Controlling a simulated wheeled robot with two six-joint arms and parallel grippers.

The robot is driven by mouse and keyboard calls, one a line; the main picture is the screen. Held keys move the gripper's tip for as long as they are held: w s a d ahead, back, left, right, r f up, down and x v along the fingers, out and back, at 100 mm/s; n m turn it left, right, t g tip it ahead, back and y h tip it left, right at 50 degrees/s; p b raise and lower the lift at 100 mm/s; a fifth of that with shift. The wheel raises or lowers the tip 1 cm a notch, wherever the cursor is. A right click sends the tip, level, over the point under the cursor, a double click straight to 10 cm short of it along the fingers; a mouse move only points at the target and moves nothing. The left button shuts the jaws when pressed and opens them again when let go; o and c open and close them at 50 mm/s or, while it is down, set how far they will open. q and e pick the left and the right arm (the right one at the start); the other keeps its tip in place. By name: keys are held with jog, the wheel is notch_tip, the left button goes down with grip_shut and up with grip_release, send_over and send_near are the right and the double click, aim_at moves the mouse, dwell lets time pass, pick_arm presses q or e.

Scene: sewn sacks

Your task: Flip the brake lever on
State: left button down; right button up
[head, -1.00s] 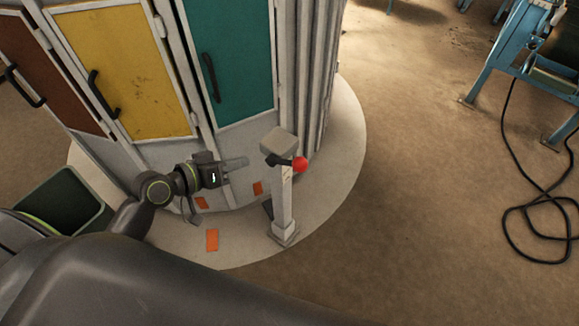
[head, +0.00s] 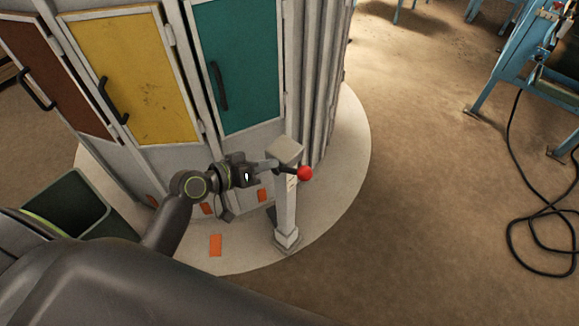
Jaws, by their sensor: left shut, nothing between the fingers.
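The brake lever (head: 304,173) has a red ball knob on a short dark arm and points right from the top of a white post. The post (head: 286,205) stands upright with a square grey cap, on a small base. My left gripper (head: 270,165) is shut and empty. Its fingertips are at the left side of the post head, just under the cap; I cannot tell whether they touch it or the lever's dark arm. My right gripper is not in view.
A round cabinet with brown, yellow (head: 135,80) and teal (head: 237,65) doors stands behind the post on a pale round plinth (head: 335,185). A dark green bin (head: 75,205) is at left. A black cable (head: 512,200) lies on the floor at right; the floor between is clear.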

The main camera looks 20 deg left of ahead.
aim_at(290, 170)
pick_arm(q)
jog(key=shift+w+d+f+p, duration=0.25)
jog(key=shift+w+d+f, duration=0.65)
jog(key=shift+d+f, duration=0.3)
jog(key=shift+w+d+f+p, duration=0.2)
jog(key=shift+w+d+f, duration=0.65)
jog(key=shift+d+f, duration=0.3)
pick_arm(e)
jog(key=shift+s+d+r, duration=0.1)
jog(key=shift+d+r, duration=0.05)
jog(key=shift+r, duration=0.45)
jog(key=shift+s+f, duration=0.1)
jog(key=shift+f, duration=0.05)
